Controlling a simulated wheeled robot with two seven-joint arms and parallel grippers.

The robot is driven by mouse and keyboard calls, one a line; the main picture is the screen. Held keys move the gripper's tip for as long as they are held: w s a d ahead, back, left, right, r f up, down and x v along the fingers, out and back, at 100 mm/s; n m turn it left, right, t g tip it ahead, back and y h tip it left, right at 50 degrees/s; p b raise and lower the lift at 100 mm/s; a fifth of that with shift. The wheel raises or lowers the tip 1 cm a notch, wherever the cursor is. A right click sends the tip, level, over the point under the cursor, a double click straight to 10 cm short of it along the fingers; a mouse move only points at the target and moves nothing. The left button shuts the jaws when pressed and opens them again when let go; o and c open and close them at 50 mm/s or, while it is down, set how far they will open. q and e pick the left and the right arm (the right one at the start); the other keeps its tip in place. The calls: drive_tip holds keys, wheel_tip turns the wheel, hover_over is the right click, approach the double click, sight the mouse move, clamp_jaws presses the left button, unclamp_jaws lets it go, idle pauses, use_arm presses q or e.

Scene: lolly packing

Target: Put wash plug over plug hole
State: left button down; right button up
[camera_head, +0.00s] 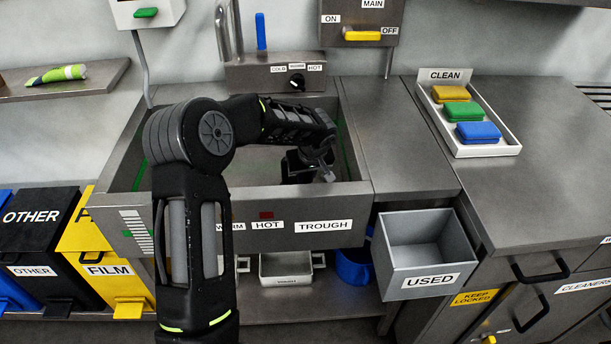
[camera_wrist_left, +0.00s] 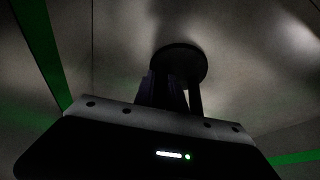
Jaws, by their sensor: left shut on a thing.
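My left arm reaches over the front wall of the metal trough (camera_head: 355,185), and my left gripper (camera_head: 308,168) is down inside it. In the left wrist view my left gripper (camera_wrist_left: 178,88) is shut on the wash plug (camera_wrist_left: 181,60), a dark round disc just beyond the fingertips. The trough floor (camera_wrist_left: 120,60) lies behind the disc. I cannot tell whether the plug touches the floor. No plug hole shows; the arm, gripper and disc cover part of the floor. My right gripper is not in view.
A tap unit with a knob (camera_head: 296,81) stands at the trough's back. A grey USED bin (camera_head: 418,283) hangs at the front right. A white CLEAN tray (camera_head: 500,148) holds yellow, green and blue sponges.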

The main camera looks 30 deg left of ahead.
use_arm(q)
drive_tip(key=c, duration=1.4)
unclamp_jaws()
drive_tip(key=shift+o, duration=0.2)
drive_tip(key=shift+r, duration=0.25)
drive_tip(key=v, duration=1.1)
drive_tip(key=shift+d+r, duration=0.25)
drive_tip(key=shift+s, duration=0.1)
